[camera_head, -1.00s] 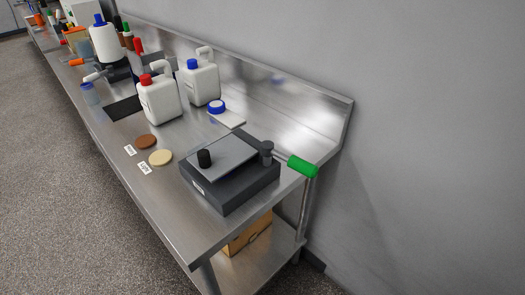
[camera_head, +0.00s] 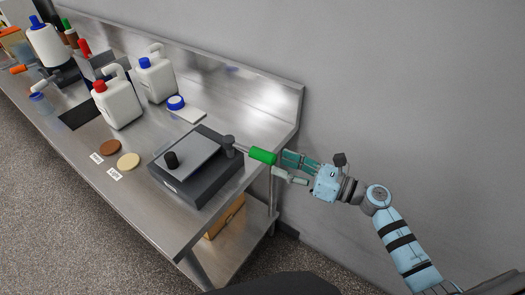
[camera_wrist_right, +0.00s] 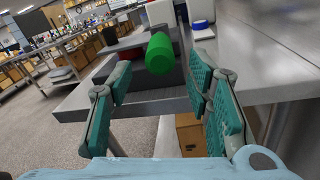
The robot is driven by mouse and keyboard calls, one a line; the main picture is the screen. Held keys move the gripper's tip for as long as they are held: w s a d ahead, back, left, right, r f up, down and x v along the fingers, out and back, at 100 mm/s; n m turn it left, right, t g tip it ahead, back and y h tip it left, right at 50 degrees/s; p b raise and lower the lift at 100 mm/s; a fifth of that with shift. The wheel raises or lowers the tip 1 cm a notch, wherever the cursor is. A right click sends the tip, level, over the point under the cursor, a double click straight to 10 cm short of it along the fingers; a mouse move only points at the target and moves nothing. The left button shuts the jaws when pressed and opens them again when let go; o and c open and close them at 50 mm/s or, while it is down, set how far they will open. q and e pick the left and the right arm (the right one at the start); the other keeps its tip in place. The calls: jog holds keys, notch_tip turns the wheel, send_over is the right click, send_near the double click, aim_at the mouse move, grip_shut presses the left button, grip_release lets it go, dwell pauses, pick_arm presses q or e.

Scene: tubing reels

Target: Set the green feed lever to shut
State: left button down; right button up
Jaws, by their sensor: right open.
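The green feed lever (camera_head: 262,156) sticks out to the right from a dark pivot post (camera_head: 230,148) on the corner of a dark grey box unit (camera_head: 205,183). Its grip points over the bench's end. My right gripper (camera_head: 285,168) is open just off the grip's outer end, level with it. In the right wrist view the green grip (camera_wrist_right: 159,53) appears end-on, between the teal fingers of the right gripper (camera_wrist_right: 160,80) and ahead of them. I see no contact, and the exact gap cannot be told. My left gripper is not in view.
The steel bench (camera_head: 135,195) has a raised back edge along the grey wall. White jugs with a red cap (camera_head: 117,103) and a blue cap (camera_head: 156,77) stand behind the unit. A brown disc (camera_head: 110,146) and a cream disc (camera_head: 128,160) lie left. A cardboard box (camera_head: 224,216) sits below.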

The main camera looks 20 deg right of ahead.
aim_at(261, 156)
jog(key=x, duration=0.7)
jog(key=shift+w+a+p, duration=0.1)
jog(key=shift+a+p, duration=0.05)
jog(key=shift+p, duration=0.25)
jog(key=shift+c, duration=0.2)
grip_shut()
